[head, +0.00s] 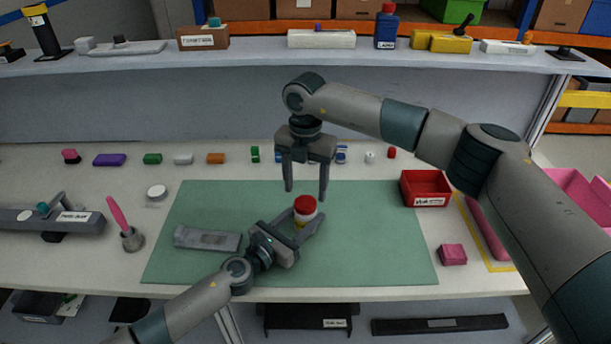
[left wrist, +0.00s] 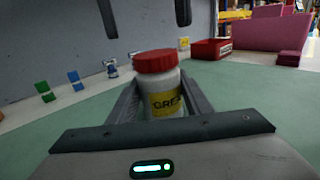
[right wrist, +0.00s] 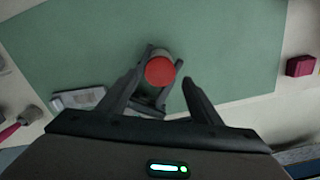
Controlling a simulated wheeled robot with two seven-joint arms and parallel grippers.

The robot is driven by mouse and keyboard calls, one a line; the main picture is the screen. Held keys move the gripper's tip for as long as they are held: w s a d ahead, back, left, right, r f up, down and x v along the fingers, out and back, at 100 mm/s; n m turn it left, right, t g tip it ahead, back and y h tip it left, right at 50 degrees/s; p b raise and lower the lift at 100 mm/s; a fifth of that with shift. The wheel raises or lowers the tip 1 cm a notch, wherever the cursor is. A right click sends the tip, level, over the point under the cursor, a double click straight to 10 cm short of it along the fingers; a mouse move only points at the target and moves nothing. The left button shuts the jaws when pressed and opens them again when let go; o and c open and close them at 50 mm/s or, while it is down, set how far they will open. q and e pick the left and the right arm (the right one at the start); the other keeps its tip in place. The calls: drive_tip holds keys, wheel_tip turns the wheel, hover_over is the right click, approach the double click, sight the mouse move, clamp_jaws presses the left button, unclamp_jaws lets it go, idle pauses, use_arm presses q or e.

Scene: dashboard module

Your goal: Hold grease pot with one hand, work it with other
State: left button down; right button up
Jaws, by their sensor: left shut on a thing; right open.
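The grease pot (head: 304,210) is a white jar with a red lid and a yellow label, upright on the green mat (head: 380,240). My left gripper (head: 306,219) is shut on the pot's body from the side. In the left wrist view the pot (left wrist: 162,85) stands between the fingers with its lid on. My right gripper (head: 306,190) is open and empty, pointing down above the pot, clear of the lid. In the right wrist view the red lid (right wrist: 160,71) shows beyond and between the open fingers.
A grey tray-like part (head: 207,239) lies on the mat left of the pot. A red bin (head: 426,188) and a pink block (head: 453,254) are at the right. Small coloured blocks line the table's back. The mat's right half is clear.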

sight(306, 202)
drive_tip(key=shift+f, duration=2.05)
drive_tip(key=c, duration=1.1)
